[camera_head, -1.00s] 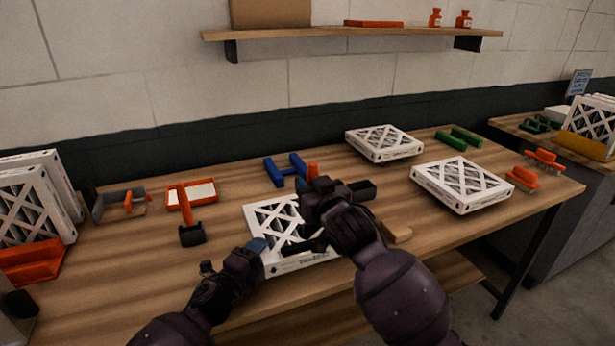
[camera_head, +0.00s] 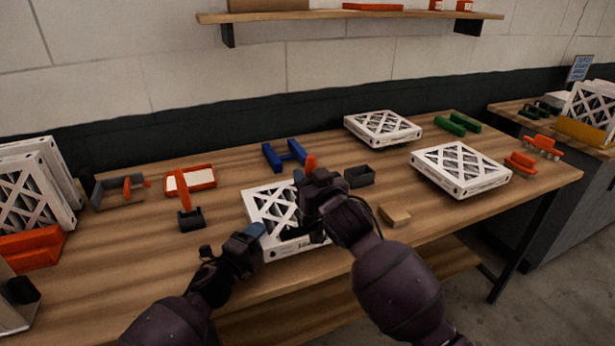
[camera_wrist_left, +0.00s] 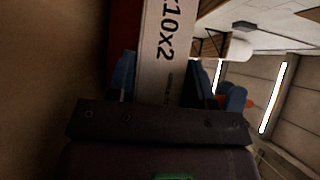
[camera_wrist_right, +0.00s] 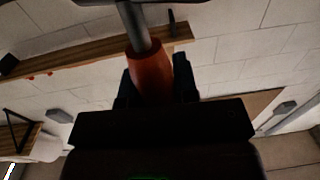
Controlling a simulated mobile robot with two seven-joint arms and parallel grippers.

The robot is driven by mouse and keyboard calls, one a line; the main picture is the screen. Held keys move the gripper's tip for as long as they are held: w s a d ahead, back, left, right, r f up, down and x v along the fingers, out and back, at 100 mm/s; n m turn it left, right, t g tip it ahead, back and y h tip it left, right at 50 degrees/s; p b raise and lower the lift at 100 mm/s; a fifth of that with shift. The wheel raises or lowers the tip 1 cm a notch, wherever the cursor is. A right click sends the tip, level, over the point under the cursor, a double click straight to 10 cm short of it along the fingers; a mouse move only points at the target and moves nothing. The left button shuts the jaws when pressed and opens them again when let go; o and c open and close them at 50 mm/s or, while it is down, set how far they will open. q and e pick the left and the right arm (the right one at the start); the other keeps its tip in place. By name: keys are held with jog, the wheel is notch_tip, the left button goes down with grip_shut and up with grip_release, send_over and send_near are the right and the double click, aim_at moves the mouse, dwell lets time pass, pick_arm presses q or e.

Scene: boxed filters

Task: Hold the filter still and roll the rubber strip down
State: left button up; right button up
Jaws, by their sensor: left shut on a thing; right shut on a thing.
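The white-framed filter (camera_head: 262,204) with a lattice face lies flat near the table's front edge. My left gripper (camera_head: 252,236) is shut on its front left edge; the left wrist view shows the printed white frame (camera_wrist_left: 160,55) between the blue fingertips. My right gripper (camera_head: 314,190) is above the filter's right part, shut on the orange handle (camera_wrist_right: 150,72) of a tool with a grey metal rod (camera_wrist_right: 136,25). The handle's tip (camera_head: 311,163) sticks up past the fingers. The tool's working end and the rubber strip are hidden or too dark to make out.
A small dark tray (camera_head: 359,177) and a tan block (camera_head: 394,215) lie right of my right gripper. A blue holder (camera_head: 284,154) stands behind the filter. Two more filters (camera_head: 460,170) (camera_head: 382,128) lie to the right. An orange tray (camera_head: 191,179) is at left.

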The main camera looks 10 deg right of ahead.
aim_at(313, 159)
jog(key=shift+f, duration=0.75)
dwell(1.1)
jog(key=shift+r, duration=3.65)
jog(key=shift+f, duration=0.1)
jog(key=shift+f, duration=2.75)
jog(key=shift+f, duration=0.85)
jog(key=shift+r, duration=3.7)
